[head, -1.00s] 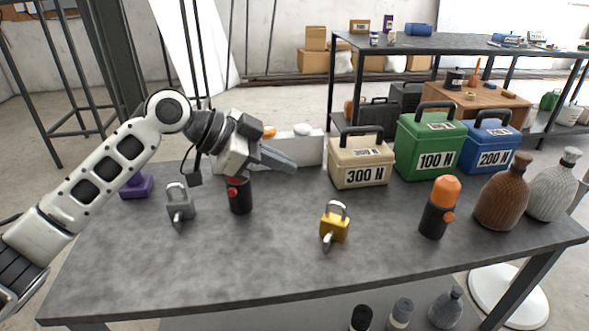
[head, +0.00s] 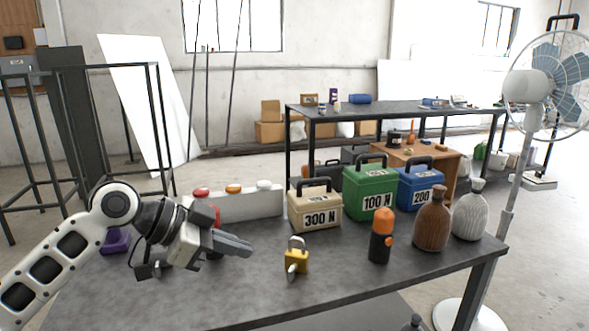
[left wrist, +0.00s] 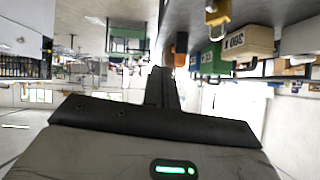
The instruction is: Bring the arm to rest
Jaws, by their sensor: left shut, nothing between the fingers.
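My left arm comes in from the left over the grey table (head: 225,300). My left gripper (head: 248,246) is shut and empty, pointing right above the table's left part. It hides most of a red-topped black canister (head: 215,214) behind it. The yellow padlock (head: 296,260) stands to the right of the fingertips, apart from them. In the left wrist view the scene is upside down, and the closed fingers (left wrist: 162,88) show with nothing between them. My right gripper is not in view.
The beige 300 N box (head: 315,212), green 100 N box (head: 370,195) and blue 200 N box (head: 418,190) stand at the back. An orange-topped canister (head: 381,240), a brown bottle (head: 432,225) and a grey bottle (head: 469,215) stand at right. A white button panel (head: 250,204) is behind the gripper.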

